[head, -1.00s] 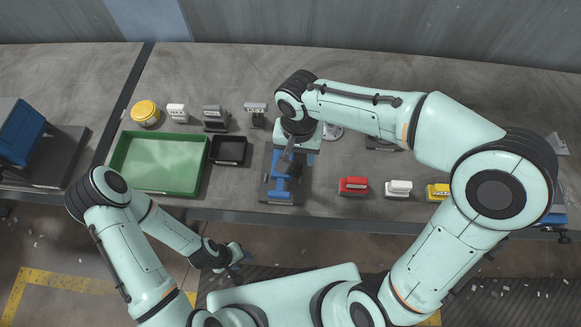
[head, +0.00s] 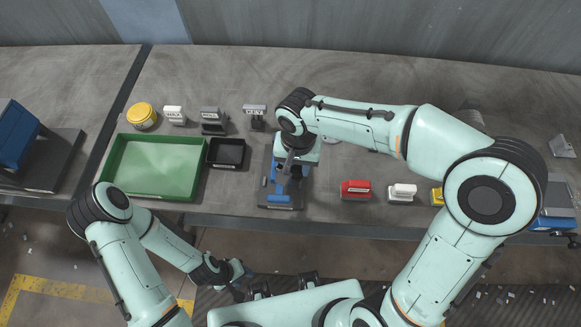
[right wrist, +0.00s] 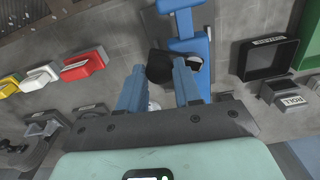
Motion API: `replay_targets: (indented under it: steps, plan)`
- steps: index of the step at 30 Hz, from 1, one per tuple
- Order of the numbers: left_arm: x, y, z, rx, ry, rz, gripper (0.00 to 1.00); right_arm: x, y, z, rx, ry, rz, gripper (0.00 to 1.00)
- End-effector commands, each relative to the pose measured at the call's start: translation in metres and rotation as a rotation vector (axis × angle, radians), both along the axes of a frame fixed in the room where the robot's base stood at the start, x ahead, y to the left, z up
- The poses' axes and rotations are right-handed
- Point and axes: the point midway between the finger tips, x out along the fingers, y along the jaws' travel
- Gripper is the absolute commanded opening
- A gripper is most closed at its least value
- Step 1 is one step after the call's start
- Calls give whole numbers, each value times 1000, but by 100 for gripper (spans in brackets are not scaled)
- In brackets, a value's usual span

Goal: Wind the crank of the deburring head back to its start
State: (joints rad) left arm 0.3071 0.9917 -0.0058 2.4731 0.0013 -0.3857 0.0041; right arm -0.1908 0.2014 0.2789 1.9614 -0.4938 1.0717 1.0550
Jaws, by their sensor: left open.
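The deburring head, a blue device on a dark grey base (head: 268,205), stands at the bench front; its blue slide also shows in the right wrist view (right wrist: 187,28). My right gripper (head: 293,168) is over it, pointing down, and hides much of it. In the right wrist view my two blue fingers (right wrist: 159,68) stand apart, with a gap between them. A black rounded part (right wrist: 160,69), possibly the crank's knob, lies at the fingertips; I cannot tell whether they touch it. My left gripper (head: 243,272) is open and empty, low in front of the bench.
A green tray (head: 118,190) and a small black tray (head: 226,165) are left of the device. A yellow round container (head: 141,115) and labelled blocks stand behind. Red (head: 355,188), white (head: 402,192) and yellow blocks line the front right. My right arm covers the bench's right side.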

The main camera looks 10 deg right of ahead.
Motion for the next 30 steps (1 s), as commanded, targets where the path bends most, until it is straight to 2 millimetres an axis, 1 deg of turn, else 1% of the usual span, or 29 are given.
replay_targets:
  steps: [2,9,16,22,28,29,30]
  plan:
    - [0,0,0,0,0,0,43,0,0,0,0,1,4,0]
    - [4,0,6,0,-4,0,43,5,-4,1,4,0,138,0]
    - [4,0,5,0,-4,0,43,5,-4,0,5,-1,147,0]
    - [8,0,11,0,-9,0,43,10,-7,1,7,-1,267,0]
    - [7,0,11,0,-8,1,43,10,-7,0,8,-2,282,0]
    - [7,0,11,0,-8,1,43,10,-7,0,7,-3,282,37]
    - [7,0,11,0,-8,0,43,10,-7,0,8,-3,281,50]
